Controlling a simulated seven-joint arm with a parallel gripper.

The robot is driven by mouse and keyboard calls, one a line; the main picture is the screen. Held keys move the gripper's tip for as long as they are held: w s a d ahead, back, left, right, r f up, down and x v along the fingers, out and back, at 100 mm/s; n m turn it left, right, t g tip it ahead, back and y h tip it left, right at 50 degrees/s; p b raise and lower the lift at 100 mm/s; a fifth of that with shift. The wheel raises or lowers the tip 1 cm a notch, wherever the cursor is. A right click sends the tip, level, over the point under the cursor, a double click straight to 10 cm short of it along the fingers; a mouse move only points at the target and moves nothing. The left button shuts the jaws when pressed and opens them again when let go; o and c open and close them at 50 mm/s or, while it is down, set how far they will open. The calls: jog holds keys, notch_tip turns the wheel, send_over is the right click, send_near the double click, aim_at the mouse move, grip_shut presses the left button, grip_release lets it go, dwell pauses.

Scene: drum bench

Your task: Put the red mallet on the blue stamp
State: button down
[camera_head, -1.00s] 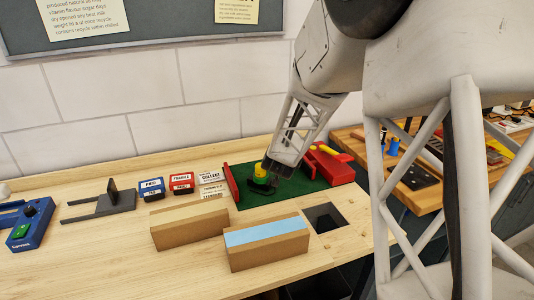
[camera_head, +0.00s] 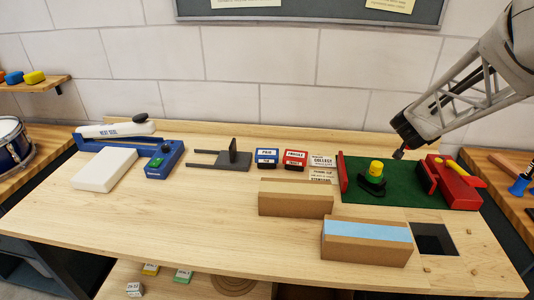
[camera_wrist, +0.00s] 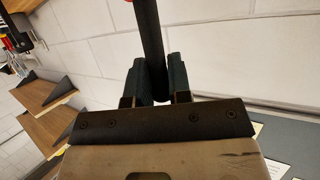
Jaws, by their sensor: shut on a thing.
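My gripper (camera_head: 398,152) hangs above the green mat at the right of the bench. In the wrist view its two dark fingers (camera_wrist: 157,85) are shut on a dark rod (camera_wrist: 152,40) that runs out of the top of the picture. A spot of red shows beside the rod at the top edge. I cannot tell if this is the red mallet, whose head I cannot make out. The blue stamp (camera_head: 267,156), labelled PAID, stands on the bench left of the red FRAGILE stamp (camera_head: 295,159), apart from my gripper.
On the green mat (camera_head: 408,190) are a yellow-topped black tool (camera_head: 374,178) and a red block with a yellow handle (camera_head: 458,188). Two brown blocks, one blue-topped (camera_head: 366,242), lie in front, beside a dark square opening (camera_head: 433,238). The bench's front left is clear.

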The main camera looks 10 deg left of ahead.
jog(key=s+a+n+t+y, duration=0.1)
jog(key=s+a+n+y, duration=0.25)
jog(key=a, duration=1.75)
jog(key=s+a+n+y, duration=0.3)
jog(key=s+a+y, duration=0.15)
jog(key=a, duration=1.55)
jog(key=shift+h, duration=0.4)
jog(key=shift+f, duration=2.75)
jog(key=w+a, duration=0.2)
jog(key=w, duration=0.5)
jog(key=w+a+f, duration=0.1)
jog(key=w+a, duration=0.2)
jog(key=w, duration=0.5)
jog(key=shift+a+f, duration=0.15)
jog(key=shift+f, duration=0.1)
jog(key=shift+f, duration=1.75)
jog(key=shift+f, duration=0.15)
